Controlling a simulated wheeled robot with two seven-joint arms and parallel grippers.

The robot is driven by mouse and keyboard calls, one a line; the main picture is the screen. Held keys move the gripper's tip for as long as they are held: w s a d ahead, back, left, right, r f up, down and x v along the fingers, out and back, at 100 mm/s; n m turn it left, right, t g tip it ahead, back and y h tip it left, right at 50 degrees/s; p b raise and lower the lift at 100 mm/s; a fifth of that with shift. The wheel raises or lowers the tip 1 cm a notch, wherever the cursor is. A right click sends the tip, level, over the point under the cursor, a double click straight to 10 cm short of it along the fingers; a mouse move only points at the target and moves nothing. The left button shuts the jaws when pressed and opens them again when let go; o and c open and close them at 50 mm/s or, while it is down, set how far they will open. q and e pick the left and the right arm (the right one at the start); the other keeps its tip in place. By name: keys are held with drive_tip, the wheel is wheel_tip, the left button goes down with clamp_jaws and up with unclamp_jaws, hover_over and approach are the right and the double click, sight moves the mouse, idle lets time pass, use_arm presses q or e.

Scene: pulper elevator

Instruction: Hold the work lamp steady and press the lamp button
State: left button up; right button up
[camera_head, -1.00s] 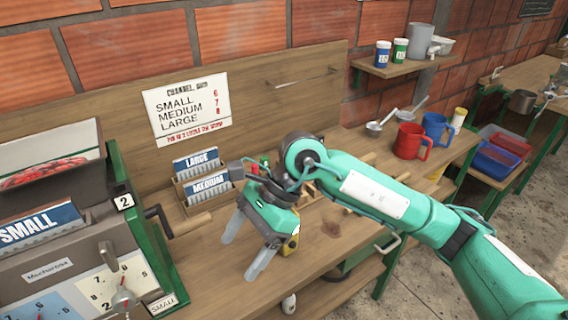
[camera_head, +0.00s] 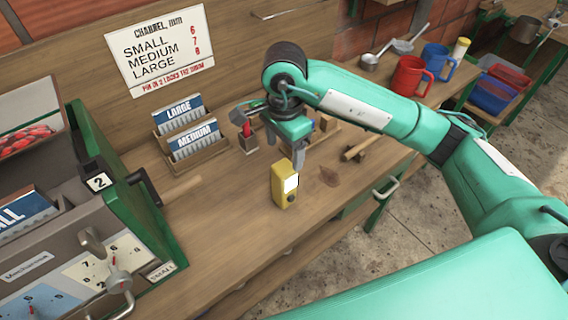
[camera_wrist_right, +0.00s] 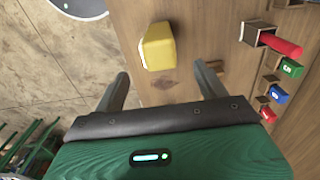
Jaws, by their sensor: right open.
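The work lamp (camera_head: 284,184) is a small yellow box standing upright on the wooden bench, with a bright pale panel and a dark round knob or button on the side toward the camera. My right gripper (camera_head: 287,152) is just behind and above it in the head view, pointing down. In the right wrist view the lamp (camera_wrist_right: 157,46) lies ahead of the open fingers (camera_wrist_right: 164,84), roughly in line with the gap between them and apart from both. The gripper is empty. My left gripper is not in view.
A grey and green machine (camera_head: 75,245) with a crank stands at the left. A card rack (camera_head: 190,135) and small coloured-handled tools stand behind the lamp. Red (camera_head: 408,77) and blue mugs are further right. The bench in front of the lamp is clear.

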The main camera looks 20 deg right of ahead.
sight(284, 167)
wheel_tip(284, 167, down, 3)
drive_tip(key=shift+s+f+p, duration=0.15)
drive_tip(key=shift+p, duration=0.25)
wheel_tip(284, 167, down, 4)
drive_tip(key=shift+r+p, duration=0.25)
drive_tip(key=shift+p, duration=0.15)
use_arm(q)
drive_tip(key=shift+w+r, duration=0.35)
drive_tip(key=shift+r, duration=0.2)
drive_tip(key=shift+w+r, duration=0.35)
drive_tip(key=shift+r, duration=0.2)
use_arm(e)
drive_tip(key=shift+f, duration=0.5)
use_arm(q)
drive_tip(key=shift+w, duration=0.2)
use_arm(e)
drive_tip(key=c, duration=1.2)
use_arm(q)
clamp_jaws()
